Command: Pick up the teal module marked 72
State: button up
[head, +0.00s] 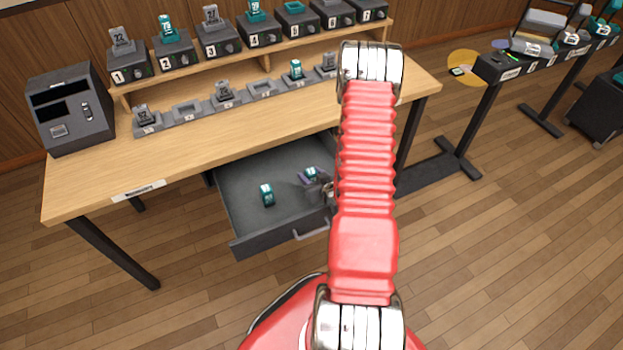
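A teal module (267,194) stands in the open drawer (240,211); its mark is too small to read. A second teal module (311,173) shows in the drawer right at my gripper (313,182). My gripper is low in the drawer's right part, partly hidden by my red arm. I cannot tell whether its fingers touch or hold that module. More teal modules sit in dock 2 (168,30) and dock 4 (256,11), and one in the front tray row (296,70). I cannot tell surely which is marked 72.
Numbered docks stand on a raised shelf (270,58) on the wooden desk (95,186). Grey modules sit in some docks and tray slots. A dark console (70,108) stands at the left. A narrow bench (508,68) and dark cart (600,106) are at the right. Floor is clear front left.

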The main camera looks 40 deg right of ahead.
jog(key=c, duration=0.8)
jog(key=shift+c, duration=0.2)
jog(key=shift+r, duration=0.15)
jog(key=shift+r, duration=4.85)
